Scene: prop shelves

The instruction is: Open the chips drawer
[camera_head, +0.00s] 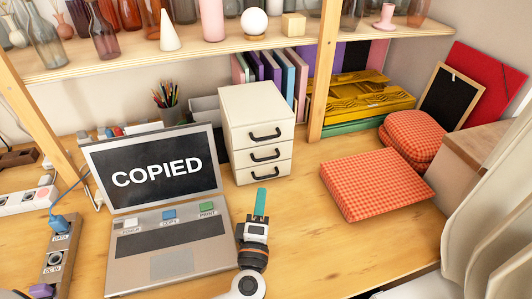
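A small white cabinet (257,133) with three drawers stands on the desk right of the laptop. Each drawer front carries a black handle: top (265,134), middle (266,155) and bottom (266,173). All three drawers look closed. I see no readable label telling which one is the chips drawer. My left gripper (260,203) is in front of the cabinet, beside the laptop's right edge, and apart from the handles. It ends in a narrow teal strip pointing toward the cabinet. The finger gap is not visible from here. My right gripper is out of view.
An open laptop (165,172) showing "COPIED" sits left of the gripper. A red checked cushion (375,183) lies to the right. A wooden post (323,85) rises just right of the cabinet, and a shelf of vases (180,55) overhangs behind. The desk before the cabinet is clear.

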